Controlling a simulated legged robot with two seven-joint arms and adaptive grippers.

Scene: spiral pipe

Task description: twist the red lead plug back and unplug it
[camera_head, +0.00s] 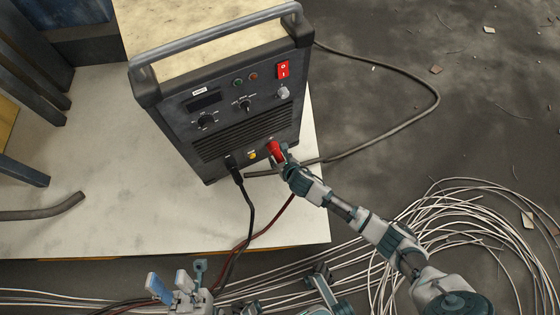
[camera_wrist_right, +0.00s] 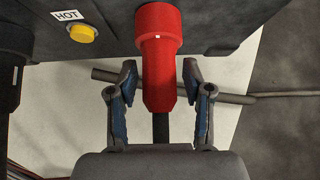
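The red lead plug (camera_wrist_right: 158,55) is seated in the lower front of the welding machine (camera_head: 230,100), with a dark cable running from its rear. It also shows in the head view (camera_head: 274,149), partly hidden by my right gripper. My right gripper (camera_wrist_right: 159,82) is open around the plug, one finger on each side. In the right wrist view gaps show between both fingers and the plug. My left gripper (camera_head: 172,286) is low in the head view, apart from the machine, with its blue fingers spread and nothing seen between them.
A black plug (camera_head: 232,164) with its cable sits left of the red one. A yellow button (camera_wrist_right: 82,33) marked HOT is between them. The machine stands on a pale board (camera_head: 110,225). A grey pipe lies behind the plug.

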